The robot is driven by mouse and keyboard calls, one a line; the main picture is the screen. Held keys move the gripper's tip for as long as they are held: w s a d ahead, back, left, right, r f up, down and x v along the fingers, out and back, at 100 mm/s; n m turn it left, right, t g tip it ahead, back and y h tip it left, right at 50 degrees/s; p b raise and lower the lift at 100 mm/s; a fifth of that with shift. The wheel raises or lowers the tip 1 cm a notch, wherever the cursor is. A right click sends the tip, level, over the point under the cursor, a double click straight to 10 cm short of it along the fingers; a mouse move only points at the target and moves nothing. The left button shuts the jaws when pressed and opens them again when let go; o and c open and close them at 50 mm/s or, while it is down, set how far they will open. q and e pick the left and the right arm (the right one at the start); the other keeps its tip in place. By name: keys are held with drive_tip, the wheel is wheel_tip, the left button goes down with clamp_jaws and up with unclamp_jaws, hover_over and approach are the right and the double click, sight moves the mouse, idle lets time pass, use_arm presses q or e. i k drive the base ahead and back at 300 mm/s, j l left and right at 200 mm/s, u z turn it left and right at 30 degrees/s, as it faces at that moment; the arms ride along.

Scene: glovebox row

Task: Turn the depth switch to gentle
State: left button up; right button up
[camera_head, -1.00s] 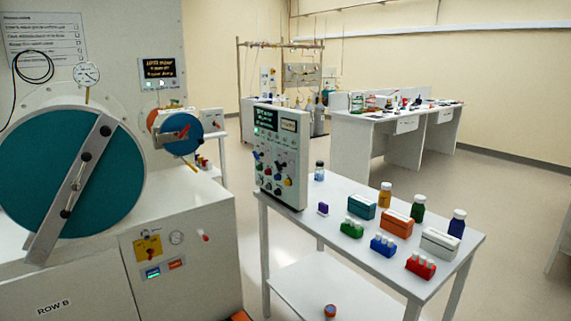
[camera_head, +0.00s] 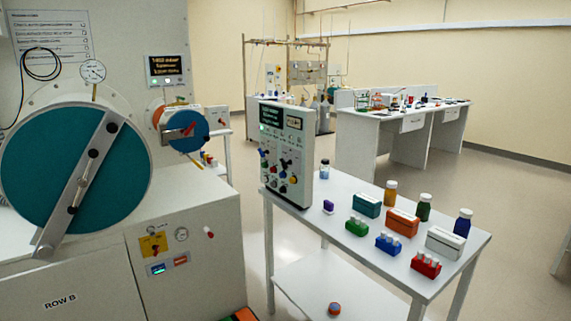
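A grey control box (camera_head: 286,155) with small screens stands upright on the white cart. Its front carries several coloured knobs and switches (camera_head: 279,168). Neither of my grippers is in view.
The white cart (camera_head: 345,205) also holds bottles, boxes and coloured vial racks. A large teal round door (camera_head: 60,170) with a grey bar is at the left. A smaller blue door (camera_head: 188,130) is behind it. Open floor (camera_head: 490,185) lies right of the cart.

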sight(282, 162)
drive_tip(key=i, duration=0.85)
